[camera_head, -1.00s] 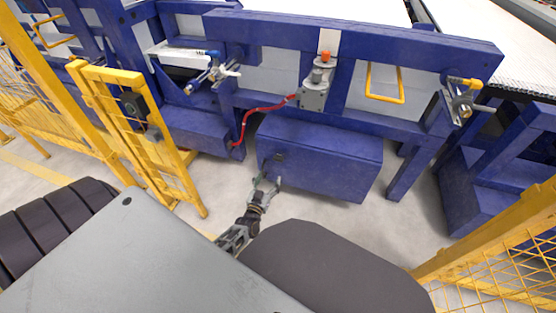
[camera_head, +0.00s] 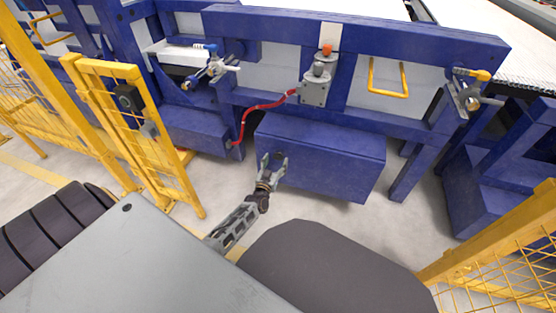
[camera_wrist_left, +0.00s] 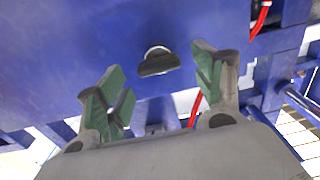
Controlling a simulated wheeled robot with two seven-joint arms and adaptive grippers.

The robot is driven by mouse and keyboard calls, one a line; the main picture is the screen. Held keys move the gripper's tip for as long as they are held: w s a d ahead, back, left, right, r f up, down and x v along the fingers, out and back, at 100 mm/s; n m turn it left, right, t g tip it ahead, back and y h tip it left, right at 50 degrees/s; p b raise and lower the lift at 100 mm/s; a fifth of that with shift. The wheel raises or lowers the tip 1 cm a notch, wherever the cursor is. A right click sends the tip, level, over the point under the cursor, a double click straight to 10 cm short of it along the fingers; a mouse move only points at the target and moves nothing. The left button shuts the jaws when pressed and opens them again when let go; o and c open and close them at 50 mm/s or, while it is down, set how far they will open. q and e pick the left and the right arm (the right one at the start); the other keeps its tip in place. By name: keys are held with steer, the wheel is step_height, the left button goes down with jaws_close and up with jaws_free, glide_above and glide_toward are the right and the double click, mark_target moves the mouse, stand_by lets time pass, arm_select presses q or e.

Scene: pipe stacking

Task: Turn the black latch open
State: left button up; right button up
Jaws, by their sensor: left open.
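The black latch (camera_wrist_left: 158,63) is a small dark half-round knob on a light round base, set in the face of a blue box (camera_head: 330,165). In the left wrist view it lies just beyond and between the fingertips, apart from both. My left gripper (camera_head: 271,157) is open at the left part of the box's front face. Its green-padded fingers also show in the left wrist view (camera_wrist_left: 165,85), spread with nothing between them. In the head view the gripper covers the latch. My right gripper is not in view.
A red cable (camera_head: 262,108) runs from a grey switch unit (camera_head: 317,85) down to the left of the box. A yellow gate (camera_head: 140,140) stands at the left, and yellow mesh fencing (camera_head: 500,255) at the lower right. Bare floor lies before the box.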

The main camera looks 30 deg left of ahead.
mark_target(277, 158)
arm_select(q)
steer(key=shift+b+x, duration=0.7)
steer(key=shift+x, duration=1.05)
steer(key=shift+c, duration=0.3)
steer(key=c, duration=1)
